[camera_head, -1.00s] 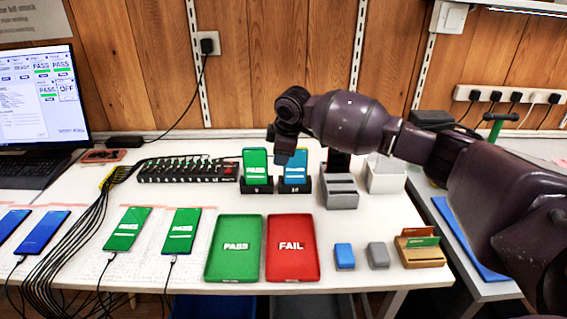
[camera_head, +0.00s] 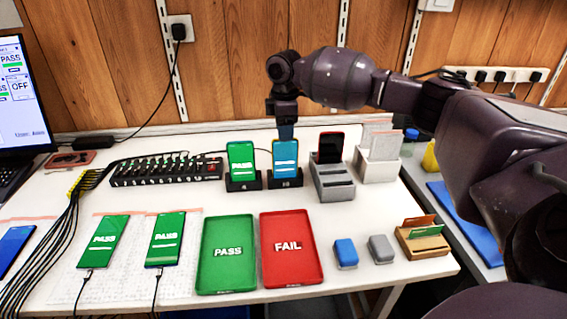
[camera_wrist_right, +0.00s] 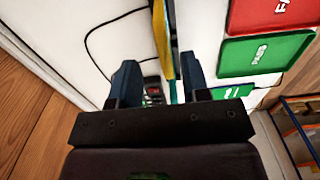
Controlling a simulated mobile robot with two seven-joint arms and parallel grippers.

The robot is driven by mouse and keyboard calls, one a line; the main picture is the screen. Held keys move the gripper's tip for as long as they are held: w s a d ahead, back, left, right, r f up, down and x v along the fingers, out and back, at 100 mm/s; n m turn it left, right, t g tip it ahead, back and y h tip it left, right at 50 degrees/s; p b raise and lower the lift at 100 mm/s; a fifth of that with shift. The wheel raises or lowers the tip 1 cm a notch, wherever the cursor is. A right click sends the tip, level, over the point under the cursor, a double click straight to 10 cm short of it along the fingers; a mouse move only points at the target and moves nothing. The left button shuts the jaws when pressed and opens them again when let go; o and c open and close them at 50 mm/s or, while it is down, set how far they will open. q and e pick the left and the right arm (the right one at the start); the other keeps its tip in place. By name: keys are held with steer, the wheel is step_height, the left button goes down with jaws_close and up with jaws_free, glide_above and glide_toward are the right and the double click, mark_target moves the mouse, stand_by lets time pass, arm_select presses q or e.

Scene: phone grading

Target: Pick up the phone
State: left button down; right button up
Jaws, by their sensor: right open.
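A phone with a blue screen and yellow edge (camera_head: 286,157) stands upright in a black dock (camera_head: 286,182). My right gripper (camera_head: 286,130) points down at its top edge, with the fingers open. In the right wrist view, the yellow-edged phone (camera_wrist_right: 163,35) shows nearly edge-on between the open fingers of the right gripper (camera_wrist_right: 160,75). Contact cannot be told. A green-screen PASS phone (camera_head: 241,158) stands in a dock just to the left. Two more green PASS phones (camera_head: 104,240) (camera_head: 165,238) lie on the table, with cables. My left gripper is out of view.
A green PASS tray (camera_head: 227,275) and red FAIL tray (camera_head: 291,270) lie in front of the docks. A grey stand (camera_head: 333,185) holding a dark phone (camera_head: 331,146) is close on the right. A black hub (camera_head: 166,172) is on the left.

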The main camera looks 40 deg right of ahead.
mark_target(285, 145)
steer(key=f, duration=0.3)
steer(key=f+b, duration=0.1)
steer(key=shift+s+a+f, duration=0.1)
steer(key=shift+s+f, duration=0.1)
steer(key=shift+s, duration=0.1)
steer(key=shift+f, duration=0.3)
steer(key=shift+r, duration=0.1)
steer(key=c, duration=0.7)
jaws_close()
